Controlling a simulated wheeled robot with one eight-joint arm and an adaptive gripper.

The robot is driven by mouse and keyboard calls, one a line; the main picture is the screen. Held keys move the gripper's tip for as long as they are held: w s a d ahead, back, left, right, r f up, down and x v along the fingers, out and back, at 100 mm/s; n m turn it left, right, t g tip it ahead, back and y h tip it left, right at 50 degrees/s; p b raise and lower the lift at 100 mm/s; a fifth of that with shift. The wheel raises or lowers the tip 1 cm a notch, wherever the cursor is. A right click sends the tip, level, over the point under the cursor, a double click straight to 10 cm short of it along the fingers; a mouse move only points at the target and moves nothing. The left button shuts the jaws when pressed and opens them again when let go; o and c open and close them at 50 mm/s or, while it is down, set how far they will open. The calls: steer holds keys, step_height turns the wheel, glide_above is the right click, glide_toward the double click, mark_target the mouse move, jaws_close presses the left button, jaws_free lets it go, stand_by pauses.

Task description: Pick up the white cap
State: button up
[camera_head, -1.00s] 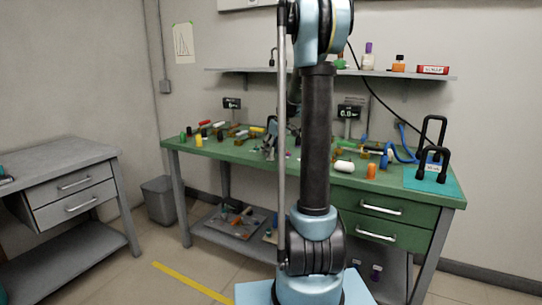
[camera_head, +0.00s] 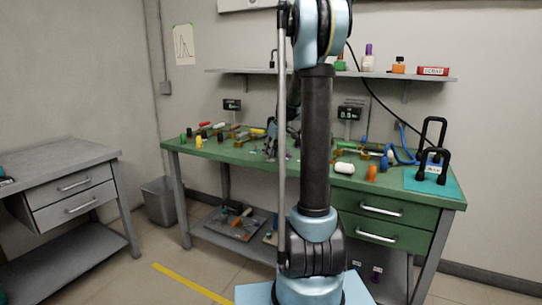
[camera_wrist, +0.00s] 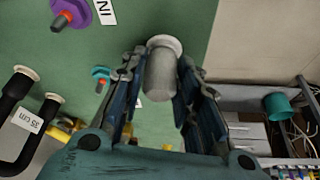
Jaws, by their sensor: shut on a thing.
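The white cap (camera_wrist: 160,75), a pale grey-white cylinder with a wider rim at its far end, sits between the two fingers of my gripper (camera_wrist: 155,85) in the wrist view. The dark blue fingers flank it on both sides and my gripper is shut on it. The green surface lies behind it; whether the cap touches that surface I cannot tell. In the head view my gripper (camera_head: 271,138) is small and partly hidden by my arm over the green bench (camera_head: 215,152), and the cap cannot be made out there.
Several coloured parts crowd the bench's left side. Black handles (camera_head: 432,160) stand on a teal mat (camera_head: 455,186). A purple-and-orange part (camera_wrist: 70,12) is near the cap in the wrist view.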

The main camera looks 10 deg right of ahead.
step_height(320, 180, up, 10)
steer(key=shift+f, duration=0.15)
stand_by(0.3)
steer(key=shift+r, duration=2.3)
steer(key=shift+r, duration=0.1)
steer(key=shift+r, duration=1.45)
